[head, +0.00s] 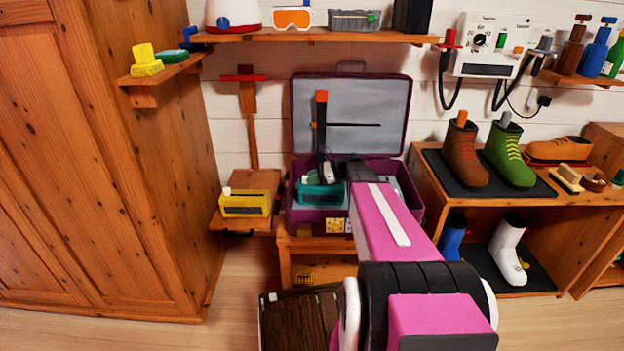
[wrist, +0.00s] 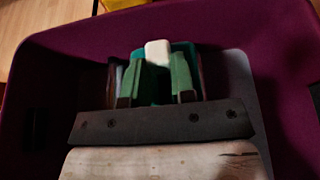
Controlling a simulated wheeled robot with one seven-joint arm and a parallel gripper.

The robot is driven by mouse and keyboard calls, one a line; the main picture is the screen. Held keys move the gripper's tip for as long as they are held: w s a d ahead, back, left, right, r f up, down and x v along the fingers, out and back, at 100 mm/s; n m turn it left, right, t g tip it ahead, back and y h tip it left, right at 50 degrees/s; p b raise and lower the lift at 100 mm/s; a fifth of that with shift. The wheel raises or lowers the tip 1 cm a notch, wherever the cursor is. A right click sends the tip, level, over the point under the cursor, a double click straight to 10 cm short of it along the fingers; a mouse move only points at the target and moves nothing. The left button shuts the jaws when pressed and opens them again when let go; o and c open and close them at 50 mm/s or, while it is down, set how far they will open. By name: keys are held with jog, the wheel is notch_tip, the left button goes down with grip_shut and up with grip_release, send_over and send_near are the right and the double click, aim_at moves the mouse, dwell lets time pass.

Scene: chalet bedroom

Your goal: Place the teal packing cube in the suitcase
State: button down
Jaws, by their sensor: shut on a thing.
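The purple suitcase (head: 303,222) stands open with its grey-lined lid raised at the back. The teal packing cube (head: 322,195) is at the front left within the suitcase's outline in the head view. It has a pale tab on top, which shows white in the wrist view. My gripper (head: 325,173) is shut on the cube; the wrist view shows my fingers (wrist: 162,82) on either side of the white tab, with the teal cube (wrist: 188,52) behind. Purple walls surround the gripper there. I cannot tell whether the cube touches the suitcase floor.
A yellow packing cube (head: 245,204) lies on a low wooden surface left of the suitcase. A wooden wardrobe (head: 90,150) stands at left and a boot rack (head: 540,205) at right. A wall shelf (head: 320,36) runs above the raised lid. My arm hides the suitcase's middle.

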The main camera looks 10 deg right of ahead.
jog(key=shift+f, duration=0.2)
jog(key=c, duration=1)
grip_release()
jog(key=shift+o, duration=0.2)
jog(key=shift+r, duration=0.15)
jog(key=shift+d+r, duration=0.2)
jog(key=v, duration=1.1)
jog(key=shift+s+d, duration=0.1)
jog(key=shift+d, duration=0.15)
